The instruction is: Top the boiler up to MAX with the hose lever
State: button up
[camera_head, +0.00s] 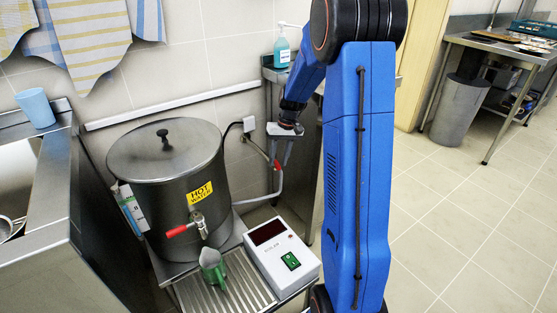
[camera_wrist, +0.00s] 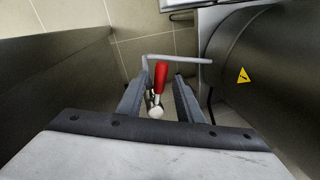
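The boiler (camera_head: 165,190) is a dark steel pot with a closed lid, a yellow HOT WATER label and a red-handled front tap (camera_head: 198,224). No MAX mark is readable. The red hose lever (camera_head: 277,165) is on a grey pipe near the wall, right of the boiler; in the wrist view the red lever (camera_wrist: 160,75) stands upright above a pale metal fitting. My gripper (camera_head: 282,153) is above the lever, fingers pointing down. In the wrist view its fingers (camera_wrist: 160,92) are apart, with the lever showing between them and a gap on both sides.
A green jug (camera_head: 212,267) stands under the boiler's tap on the drip grate (camera_head: 240,280). A white control box (camera_head: 282,257) with a dark display and green switch is right of it. A steel counter (camera_head: 75,190) is at left. Open floor (camera_head: 450,215) lies at right.

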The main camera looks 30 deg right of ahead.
jog(key=shift+f, duration=0.2)
jog(key=shift+c, duration=0.2)
grip_shut()
jog(key=shift+a, duration=0.15)
jog(key=w+a+m+t+h, duration=0.1)
jog(key=w+a+m, duration=0.4)
jog(key=m, duration=0.9)
jog(key=shift+w+t+h, duration=0.3)
jog(key=shift+h, duration=0.2)
jog(key=shift+m, duration=0.3)
